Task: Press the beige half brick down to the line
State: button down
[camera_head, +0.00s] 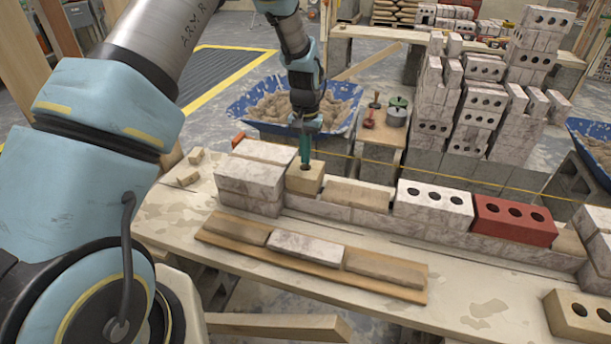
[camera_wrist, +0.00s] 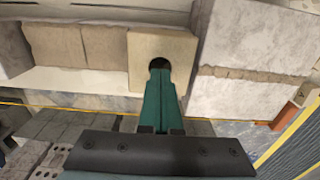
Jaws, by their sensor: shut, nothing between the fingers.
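The beige half brick (camera_head: 303,182) sits in the wall course, just right of the pale grey block stack (camera_head: 250,183). One round hole shows in its top. In the wrist view the half brick (camera_wrist: 146,48) is at top centre. My gripper (camera_head: 306,163) is shut and empty, pointing down at the brick's top. In the wrist view my gripper's teal fingertips (camera_wrist: 161,76) overlap the hole's edge; I cannot tell whether they touch. The yellow line (camera_head: 428,172) runs behind the wall. It also shows in the wrist view (camera_wrist: 62,107).
Beige mortar (camera_head: 357,192) lies right of the half brick, then a white holed brick (camera_head: 434,202) and a red one (camera_head: 513,220). A board (camera_head: 221,237) with several flat pieces lies in front. A blue tub (camera_head: 240,110) and tall brick stacks (camera_head: 478,95) stand behind.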

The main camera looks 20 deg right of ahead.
jog(key=shift+f+b, duration=0.6)
jog(key=shift+f, duration=0.6)
dwell(2.0)
jog(key=shift+r+p, duration=1.6)
jog(key=shift+r, duration=0.95)
